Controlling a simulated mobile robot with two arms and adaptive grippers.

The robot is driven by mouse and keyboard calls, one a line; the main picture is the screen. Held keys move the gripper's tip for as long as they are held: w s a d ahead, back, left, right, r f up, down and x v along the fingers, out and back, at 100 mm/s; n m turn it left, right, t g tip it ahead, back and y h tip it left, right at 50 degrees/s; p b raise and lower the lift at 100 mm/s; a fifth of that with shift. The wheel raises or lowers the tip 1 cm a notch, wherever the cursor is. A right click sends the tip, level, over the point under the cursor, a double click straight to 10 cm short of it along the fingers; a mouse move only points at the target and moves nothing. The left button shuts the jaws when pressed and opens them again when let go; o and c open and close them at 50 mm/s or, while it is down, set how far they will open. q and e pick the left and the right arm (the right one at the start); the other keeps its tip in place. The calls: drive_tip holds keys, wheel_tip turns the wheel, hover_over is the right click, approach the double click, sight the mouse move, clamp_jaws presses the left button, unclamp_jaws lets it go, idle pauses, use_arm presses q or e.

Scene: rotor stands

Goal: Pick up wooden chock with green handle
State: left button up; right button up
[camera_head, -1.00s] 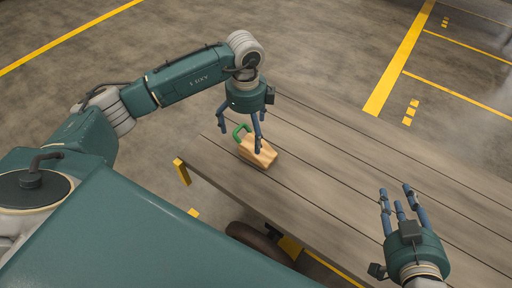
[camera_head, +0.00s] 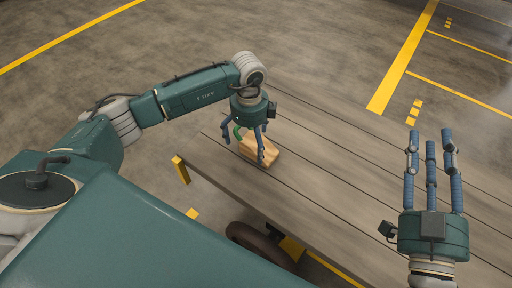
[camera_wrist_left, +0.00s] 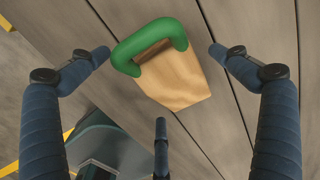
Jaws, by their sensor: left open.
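The wooden chock (camera_head: 262,150) lies on the plank surface near its left end. Its green handle (camera_head: 237,131) is partly hidden behind my left gripper's fingers in the head view. My left gripper (camera_head: 246,147) is open just above the chock, pointing down. In the left wrist view the chock (camera_wrist_left: 178,80) and its green handle (camera_wrist_left: 150,42) sit between the spread fingers, with no finger visibly closed on them. My right gripper (camera_head: 432,150) has its fingers spread and empty, at the right over the planks.
The grey plank table (camera_head: 345,190) is otherwise bare around the chock. A yellow bracket (camera_head: 181,170) stands at its left edge. A dark wheel (camera_head: 260,240) shows below the near edge. Yellow floor lines (camera_head: 405,60) lie beyond the table.

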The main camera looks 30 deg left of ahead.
use_arm(q)
drive_tip(key=shift+f, duration=0.15)
drive_tip(key=c, duration=1.6)
use_arm(e)
drive_tip(key=shift+r, duration=0.3)
use_arm(q)
drive_tip(key=shift+o, duration=0.2)
